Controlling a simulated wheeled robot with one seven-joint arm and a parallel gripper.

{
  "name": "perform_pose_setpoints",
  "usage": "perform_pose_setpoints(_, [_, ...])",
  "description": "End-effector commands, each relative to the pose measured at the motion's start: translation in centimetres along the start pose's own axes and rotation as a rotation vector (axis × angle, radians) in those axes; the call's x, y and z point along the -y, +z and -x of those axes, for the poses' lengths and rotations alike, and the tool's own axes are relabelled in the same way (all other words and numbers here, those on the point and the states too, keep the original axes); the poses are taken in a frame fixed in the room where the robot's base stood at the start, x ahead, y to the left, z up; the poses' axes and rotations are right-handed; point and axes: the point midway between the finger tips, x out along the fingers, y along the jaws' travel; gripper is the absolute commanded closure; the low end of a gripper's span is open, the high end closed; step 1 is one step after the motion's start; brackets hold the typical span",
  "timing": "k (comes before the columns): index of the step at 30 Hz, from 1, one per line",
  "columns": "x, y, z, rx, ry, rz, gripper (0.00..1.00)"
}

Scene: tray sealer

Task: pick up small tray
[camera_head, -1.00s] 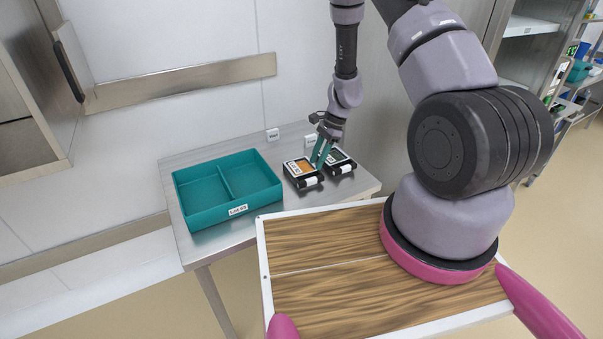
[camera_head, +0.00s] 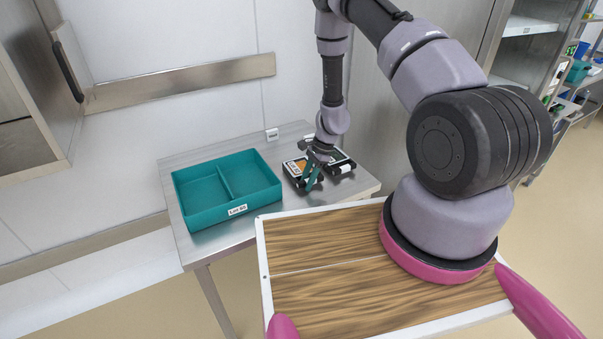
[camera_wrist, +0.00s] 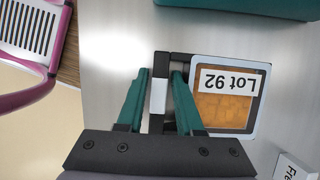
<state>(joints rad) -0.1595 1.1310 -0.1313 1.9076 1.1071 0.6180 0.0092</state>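In the wrist view the tray (camera_wrist: 222,107) carries a label reading "Lot 92", upside down. A bar with a white piece (camera_wrist: 158,96) sticks out from its side. My gripper (camera_head: 311,185) is low at the tray's near side, partly covering it. In the wrist view my gripper (camera_wrist: 160,80) is open, with one teal finger on each side of the white piece. A gap shows beside it; contact is not clear.
A white-edged wooden deck (camera_head: 330,290) is in front.

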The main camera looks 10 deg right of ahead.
Motion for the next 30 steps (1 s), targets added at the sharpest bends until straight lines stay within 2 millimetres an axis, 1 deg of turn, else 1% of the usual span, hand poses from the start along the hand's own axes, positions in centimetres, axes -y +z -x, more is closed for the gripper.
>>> perform_pose_setpoints(1, [0.0, 0.0, 0.0, 0.0, 0.0, 0.0, 0.85])
perform_pose_setpoints(2, [0.0, 0.0, 0.0, 0.0, 0.0, 0.0, 0.97])
perform_pose_setpoints(3, [0.0, 0.0, 0.0, 0.0, 0.0, 0.0, 1.0])
perform_pose_setpoints(11, [0.0, 0.0, 0.1, 0.0, -0.001, 0.0, 1.0])
perform_pose_setpoints(14, [0.1, 0.2, 0.5, 0.0, -0.001, 0.002, 1.0])
perform_pose_setpoints(17, [0.2, 0.7, 1.7, -0.001, -0.003, 0.002, 1.0])
perform_pose_setpoints(24, [0.1, 2.6, 6.2, 0.0, -0.003, 0.002, 1.0])
perform_pose_setpoints(27, [0.1, 3.2, 7.8, -0.001, -0.002, 0.001, 1.0])
perform_pose_setpoints(30, [0.1, 3.6, 8.8, 0.0, -0.001, 0.002, 1.0])
